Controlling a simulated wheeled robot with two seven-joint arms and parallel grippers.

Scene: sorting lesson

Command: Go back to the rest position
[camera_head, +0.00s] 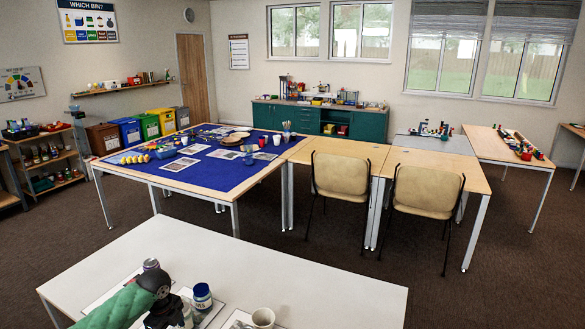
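My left arm, with a green sleeve and a dark wrist, comes in at the lower left over the white table (285,262). My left gripper (166,314) is a dark shape low over the table's near left part. Its fingers are not clear, so I cannot tell whether it is open or shut. A dark can with a purple tint (151,265) stands behind the wrist. My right gripper is not in view.
Sheets lie under the things on the white table; its middle and right are bare. Beyond a strip of carpet (330,262) stand a blue-covered table (205,178) with craft items and two chairs (341,178) (425,192) at wooden tables. Colored bins (148,125) line the left wall.

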